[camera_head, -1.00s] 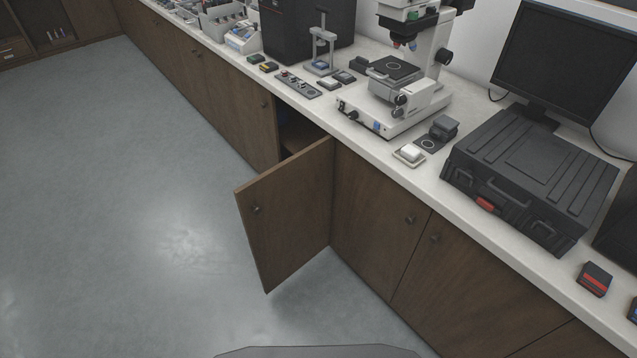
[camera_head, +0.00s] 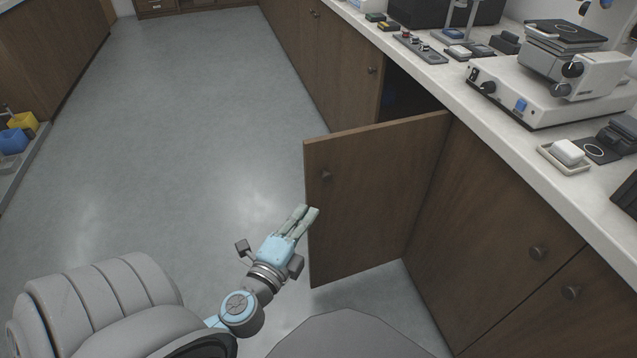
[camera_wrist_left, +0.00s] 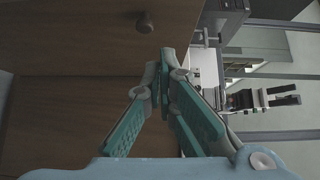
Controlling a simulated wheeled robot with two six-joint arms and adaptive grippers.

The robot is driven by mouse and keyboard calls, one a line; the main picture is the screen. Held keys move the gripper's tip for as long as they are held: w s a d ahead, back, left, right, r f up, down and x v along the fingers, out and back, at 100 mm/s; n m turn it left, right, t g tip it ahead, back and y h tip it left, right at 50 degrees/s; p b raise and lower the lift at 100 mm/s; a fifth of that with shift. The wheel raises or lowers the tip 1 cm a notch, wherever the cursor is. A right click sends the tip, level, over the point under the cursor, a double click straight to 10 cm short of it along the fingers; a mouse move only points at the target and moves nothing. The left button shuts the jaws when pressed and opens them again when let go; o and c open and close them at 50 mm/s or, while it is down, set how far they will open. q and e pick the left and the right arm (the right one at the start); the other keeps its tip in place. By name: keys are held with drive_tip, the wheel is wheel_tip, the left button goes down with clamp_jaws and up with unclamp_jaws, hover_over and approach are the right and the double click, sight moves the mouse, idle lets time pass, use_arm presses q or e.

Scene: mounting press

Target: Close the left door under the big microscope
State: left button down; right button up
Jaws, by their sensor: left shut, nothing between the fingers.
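The cabinet door (camera_head: 370,200) under the big microscope stands wide open in the head view, swung out from the cabinet front and hinged at its right edge. Its dark round knob (camera_head: 326,175) is near the upper free edge; the knob also shows in the left wrist view (camera_wrist_left: 144,23). The big microscope (camera_head: 560,85) stands on the counter above. My left gripper (camera_head: 308,212) is shut and empty, close to the door's free edge below the knob. Whether its fingertips touch the door I cannot tell. My right gripper is not in view.
The dark cabinet opening (camera_head: 405,95) is behind the door. A closed door (camera_head: 490,220) adjoins it on the right. A white dish (camera_head: 565,157) sits near the edge of the counter (camera_head: 500,150). The grey floor (camera_head: 210,130) left of the door is clear.

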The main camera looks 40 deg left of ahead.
use_arm(q)
drive_tip(key=w+r+p, duration=0.1)
drive_tip(key=w+r, duration=0.1)
drive_tip(key=p, duration=0.1)
approach(327, 157)
drive_tip(key=w+d, duration=0.2)
drive_tip(key=w, duration=0.1)
drive_tip(key=a, duration=0.1)
drive_tip(key=w+a, duration=0.1)
drive_tip(key=a, duration=0.1)
drive_tip(key=shift+w+a+f, duration=0.15)
drive_tip(key=shift+w+f, duration=0.1)
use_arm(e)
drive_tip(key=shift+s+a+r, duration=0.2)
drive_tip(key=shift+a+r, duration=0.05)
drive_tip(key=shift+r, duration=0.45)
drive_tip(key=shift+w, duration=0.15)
